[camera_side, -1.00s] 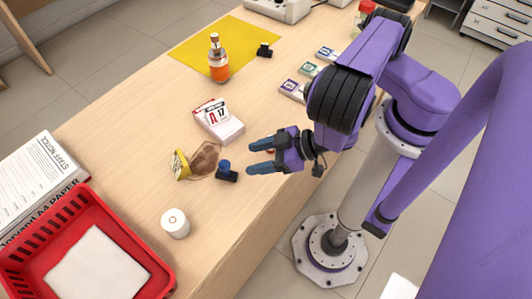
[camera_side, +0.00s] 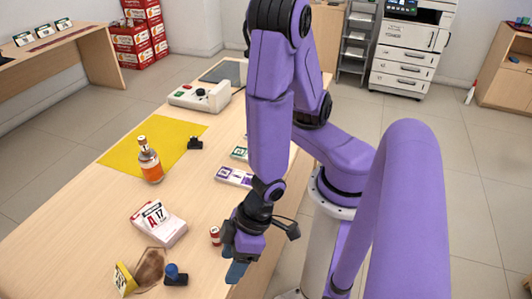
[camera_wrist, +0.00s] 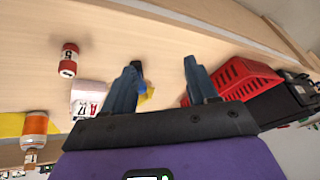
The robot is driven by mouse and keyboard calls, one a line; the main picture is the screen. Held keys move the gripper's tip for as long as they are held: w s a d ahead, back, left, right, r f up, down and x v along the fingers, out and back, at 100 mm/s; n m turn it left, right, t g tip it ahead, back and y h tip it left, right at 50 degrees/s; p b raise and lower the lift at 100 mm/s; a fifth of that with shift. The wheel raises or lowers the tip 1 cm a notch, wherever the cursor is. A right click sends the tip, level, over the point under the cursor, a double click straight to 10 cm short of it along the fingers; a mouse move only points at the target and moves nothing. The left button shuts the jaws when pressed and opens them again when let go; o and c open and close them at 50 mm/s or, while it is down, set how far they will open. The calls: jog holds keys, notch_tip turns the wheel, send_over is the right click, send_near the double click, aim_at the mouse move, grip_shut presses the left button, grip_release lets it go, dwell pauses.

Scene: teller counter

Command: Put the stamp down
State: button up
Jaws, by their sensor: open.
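A small stamp with a blue knob and black base (camera_side: 175,276) stands upright on the wooden counter, beside a brown patch and a yellow packet (camera_side: 124,279). A second small black stamp-like thing (camera_side: 195,143) stands at the edge of the yellow mat (camera_side: 125,150). My gripper (camera_side: 236,270) points down to the right of the blue-knobbed stamp, near the counter's edge, apart from it. In the wrist view my gripper's fingers (camera_wrist: 163,75) are spread with nothing between them. A dark thing at the left fingertip there is mostly hidden.
A red and white cylinder (camera_side: 215,235) stands close to my gripper. A red basket (camera_wrist: 245,78) shows at right in the wrist view. Labelled blocks (camera_side: 234,176) lie along the counter's right side.

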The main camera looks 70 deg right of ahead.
jog(key=s+d+r+n+g+h, duration=0.1)
jog(key=d+r+n+g+h, duration=0.2)
jog(key=d+r, duration=1.2)
notch_tip(320, 180, up, 2)
jog(key=n, duration=0.3)
jog(key=shift+s+d+r+h, duration=0.15)
jog(key=shift+s+d+h, duration=0.2)
jog(key=shift+d+h, duration=0.05)
